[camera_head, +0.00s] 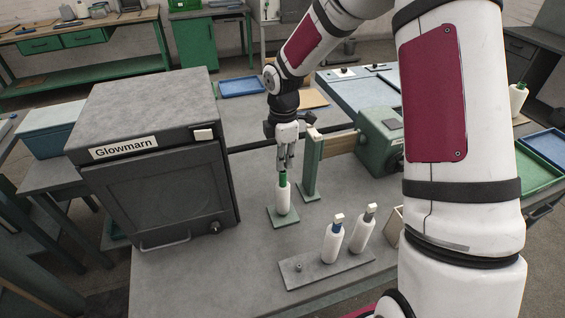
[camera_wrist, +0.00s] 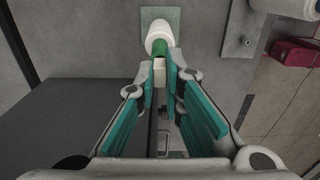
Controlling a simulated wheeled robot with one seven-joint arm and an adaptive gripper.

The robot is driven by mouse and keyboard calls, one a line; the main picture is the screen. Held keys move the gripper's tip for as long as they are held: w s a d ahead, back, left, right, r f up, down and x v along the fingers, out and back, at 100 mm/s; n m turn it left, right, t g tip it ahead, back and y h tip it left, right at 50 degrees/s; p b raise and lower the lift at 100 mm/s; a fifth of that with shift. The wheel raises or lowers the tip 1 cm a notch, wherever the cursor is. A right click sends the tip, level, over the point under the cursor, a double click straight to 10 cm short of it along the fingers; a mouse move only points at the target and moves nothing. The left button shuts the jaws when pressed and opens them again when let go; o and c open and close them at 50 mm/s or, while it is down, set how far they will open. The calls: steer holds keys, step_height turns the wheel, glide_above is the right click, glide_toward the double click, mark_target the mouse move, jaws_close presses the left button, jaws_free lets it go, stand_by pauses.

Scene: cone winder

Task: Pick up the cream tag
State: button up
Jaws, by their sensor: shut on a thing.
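The cream tag (camera_wrist: 159,74) is a small pale block between my fingertips in the wrist view, at the tip of a green tube end. My gripper (camera_head: 287,168) points down over the white cone with the green top (camera_head: 283,197) and is shut on the tag. In the wrist view my gripper (camera_wrist: 168,72) shows its teal finger pads on either side of the tag. I cannot tell whether the tag still touches the green tube. In the head view the fingers hide the tag.
The dark Glowmarn box (camera_head: 150,170) stands left of my gripper. A green post (camera_head: 311,165) stands close to its right. Two white cones, one blue-necked (camera_head: 332,243) and one grey-necked (camera_head: 362,232), stand on a grey plate (camera_head: 300,272) with pale blocks on top. The front left tabletop is clear.

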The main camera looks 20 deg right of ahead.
step_height(320, 180, up, 2)
steer(key=shift+r, duration=0.15)
steer(key=s+r+p, duration=0.3)
steer(key=s+r, duration=0.1)
steer(key=s, duration=1.2)
steer(key=shift+r, duration=0.15)
